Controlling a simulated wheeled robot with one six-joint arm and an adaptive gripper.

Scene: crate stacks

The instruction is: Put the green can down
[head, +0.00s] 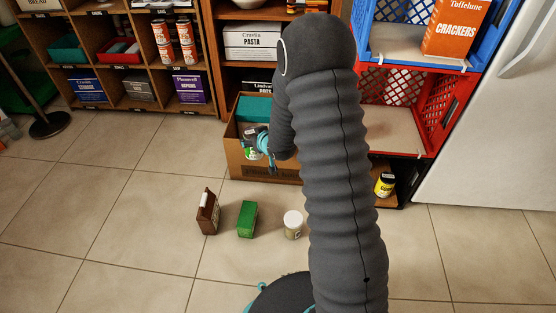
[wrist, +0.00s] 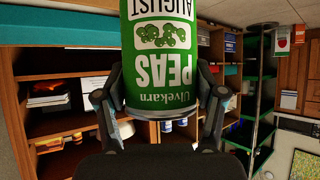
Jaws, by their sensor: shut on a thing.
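The green can (wrist: 158,60), labelled peas, fills the top middle of the wrist view, its lettering upside down there. My gripper (wrist: 160,100) is shut on it, with one finger on each side. In the head view my gripper (head: 266,146) is low, in front of the shelves and at the cardboard box (head: 262,172). A small part of the can (head: 251,154) shows beside the fingers. My arm hides much of the gripper. Whether the can is over the box or in front of it cannot be told.
On the floor stand a brown box (head: 207,212), a green box (head: 247,219) and a white-lidded jar (head: 293,225). A yellow can (head: 384,185) is under the red crate (head: 408,143), below the blue crate (head: 420,66).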

